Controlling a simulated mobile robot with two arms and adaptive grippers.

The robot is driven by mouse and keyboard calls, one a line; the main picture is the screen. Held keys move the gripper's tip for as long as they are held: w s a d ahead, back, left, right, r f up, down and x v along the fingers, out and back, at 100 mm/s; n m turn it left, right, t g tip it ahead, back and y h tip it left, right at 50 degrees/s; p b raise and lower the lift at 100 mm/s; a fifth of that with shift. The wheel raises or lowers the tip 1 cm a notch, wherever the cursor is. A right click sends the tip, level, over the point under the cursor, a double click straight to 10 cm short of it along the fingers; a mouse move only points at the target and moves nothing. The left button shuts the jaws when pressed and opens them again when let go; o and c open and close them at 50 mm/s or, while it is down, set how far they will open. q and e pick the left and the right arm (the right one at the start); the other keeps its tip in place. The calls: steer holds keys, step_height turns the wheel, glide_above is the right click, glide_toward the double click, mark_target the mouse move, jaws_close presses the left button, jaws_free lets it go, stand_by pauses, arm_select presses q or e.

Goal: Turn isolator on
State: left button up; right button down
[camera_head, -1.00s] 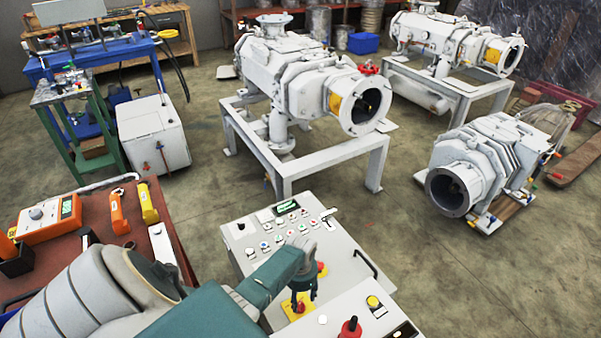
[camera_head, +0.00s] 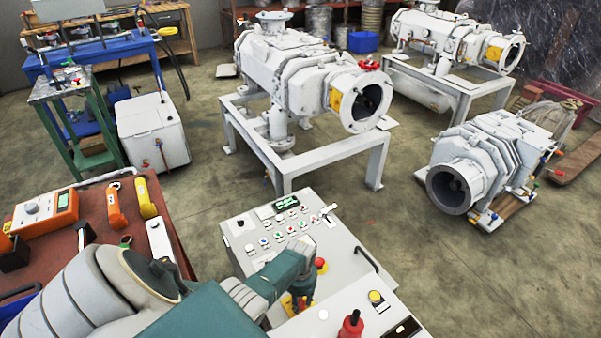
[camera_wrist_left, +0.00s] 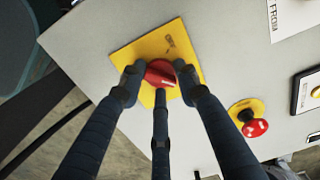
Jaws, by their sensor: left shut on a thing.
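The isolator is a red rotary knob (camera_wrist_left: 160,73) on a yellow square plate (camera_wrist_left: 132,52), fixed to the pale grey control panel (camera_wrist_left: 90,45). In the left wrist view, my left gripper (camera_wrist_left: 160,80) has its dark fingers around the knob, shut on it. In the head view, the left gripper (camera_head: 302,298) points down at the panel's front part. It hides the knob there, and only part of the yellow plate (camera_head: 287,303) shows. My right gripper is in neither view.
A red emergency stop (camera_wrist_left: 256,127) on a yellow base sits beside the isolator. Several small buttons (camera_head: 278,236) and a green display (camera_head: 286,203) lie farther back on the panel. A red-topped table (camera_head: 85,215) stands to the left.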

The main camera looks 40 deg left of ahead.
mark_target(301, 301)
arm_select(q)
steer(key=shift+w+r+m, duration=0.1)
steer(key=shift+w+m, duration=0.15)
steer(key=shift+m, duration=0.25)
steer(key=shift+c, duration=0.3)
steer(key=o, duration=1.2)
steer(key=shift+c, duration=0.2)
steer(key=shift+r, duration=0.45)
step_height(301, 301, up, 11)
steer(key=shift+d, duration=0.1)
